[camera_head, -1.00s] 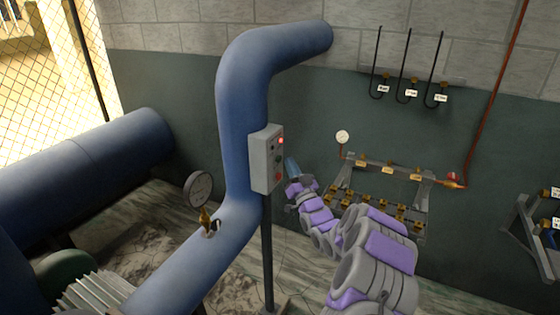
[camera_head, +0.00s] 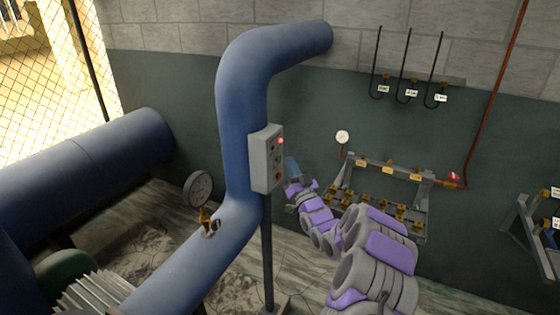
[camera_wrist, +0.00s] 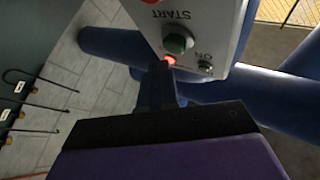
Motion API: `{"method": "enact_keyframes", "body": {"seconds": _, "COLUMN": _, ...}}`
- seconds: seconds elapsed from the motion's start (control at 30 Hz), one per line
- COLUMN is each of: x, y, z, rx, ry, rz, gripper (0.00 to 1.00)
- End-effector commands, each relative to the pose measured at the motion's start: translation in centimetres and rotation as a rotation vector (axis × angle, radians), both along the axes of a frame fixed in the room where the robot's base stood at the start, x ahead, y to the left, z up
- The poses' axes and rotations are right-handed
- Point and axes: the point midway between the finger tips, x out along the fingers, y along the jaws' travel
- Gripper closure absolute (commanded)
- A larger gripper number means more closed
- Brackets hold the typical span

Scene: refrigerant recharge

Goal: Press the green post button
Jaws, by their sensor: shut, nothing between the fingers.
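The grey control box (camera_head: 264,160) stands on a post in front of the blue pipe. The green button (camera_head: 279,160) is on its face, with a red button (camera_head: 278,176) below and a lit red lamp (camera_head: 281,141) above. In the wrist view, the green button (camera_wrist: 177,43) shows next to upside-down START lettering. My gripper (camera_head: 291,163) is just right of the box face, shut and empty. In the wrist view, my dark gripper fingers (camera_wrist: 157,70) point toward the face beside the green button; I cannot tell whether they touch. A red glow shows at the fingertips, partly hidden.
A pressure gauge (camera_head: 198,188) rises from the blue pipe (camera_head: 240,110) left of the box. A valve rack (camera_head: 385,200) stands by the wall behind my arm. Hooked hoses (camera_head: 408,70) hang above it. Open floor shows around the post.

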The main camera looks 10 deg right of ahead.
Motion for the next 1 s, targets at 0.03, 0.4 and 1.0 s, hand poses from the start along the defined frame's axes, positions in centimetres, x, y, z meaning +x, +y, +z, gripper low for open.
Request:
{"method": "enact_keyframes", "body": {"seconds": 0.03, "x": 0.02, "y": 0.04, "z": 0.00, "rx": 0.000, "ry": 0.000, "rz": 0.000, "gripper": 1.00}}
{"method": "enact_keyframes", "body": {"seconds": 0.4, "x": 0.43, "y": 0.73, "z": 0.16, "rx": 0.000, "ry": 0.000, "rz": 0.000, "gripper": 1.00}}
{"method": "enact_keyframes", "body": {"seconds": 1.0, "x": 0.62, "y": 0.96, "z": 0.14, "rx": -0.001, "ry": 0.001, "rz": 0.001, "gripper": 1.00}}
